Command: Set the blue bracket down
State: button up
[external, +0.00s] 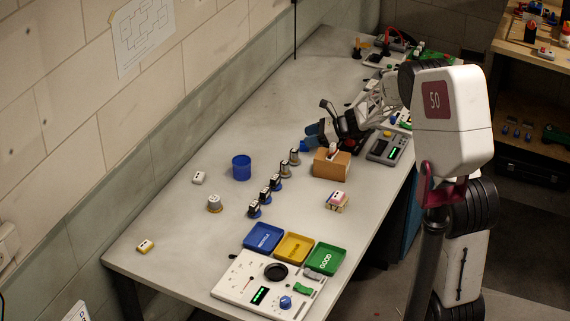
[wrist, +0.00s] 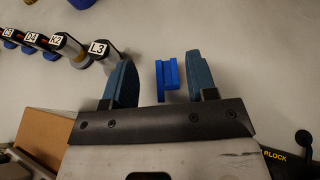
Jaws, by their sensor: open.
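The blue bracket (wrist: 167,76) shows in the wrist view between the two blue fingertips of my gripper (wrist: 160,82). Gaps show on both sides of it, wider on the left, so neither finger touches it. It looks to be on the grey bench top, though the exact height is hard to tell. In the external view the blue bracket (external: 304,146) is a small blue spot beside my gripper (external: 312,135), just behind the cardboard box. My gripper is open and low over the bench.
A row of labelled cylinders on blue bases (external: 270,187) stands left of the cardboard box (external: 332,163). A blue cup (external: 241,168) stands further left. Blue, yellow and green trays (external: 293,247) lie at the front. A grey meter (external: 388,148) is right of the box. The bench's left middle is mostly clear.

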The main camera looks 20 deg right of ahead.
jog(key=v, duration=1.1)
dwell(0.4)
jog(key=s+a+r+n+g+h, duration=0.25)
jog(key=s+r+n, duration=0.45)
jog(key=s, duration=0.6)
jog(key=s+a+r+n+g+h, duration=0.25)
jog(key=s+r+n, duration=0.4)
jog(key=s, duration=0.65)
jog(key=s+d+r+n+h, duration=0.1)
jog(key=s+n+h, duration=0.1)
jog(key=s, duration=0.7)
jog(key=s+d+r+n+t+h, duration=0.1)
jog(key=s+d+n+h, duration=0.1)
jog(key=s, duration=0.8)
jog(key=s+d+r+n+t+h, duration=0.1)
jog(key=s+n+h, duration=0.2)
jog(key=s, duration=0.6)
jog(key=shift+d+r+n+h, duration=0.3)
jog(key=shift+r+n, duration=0.05)
jog(key=shift+n, duration=0.6)
jog(key=shift+s, duration=0.15)
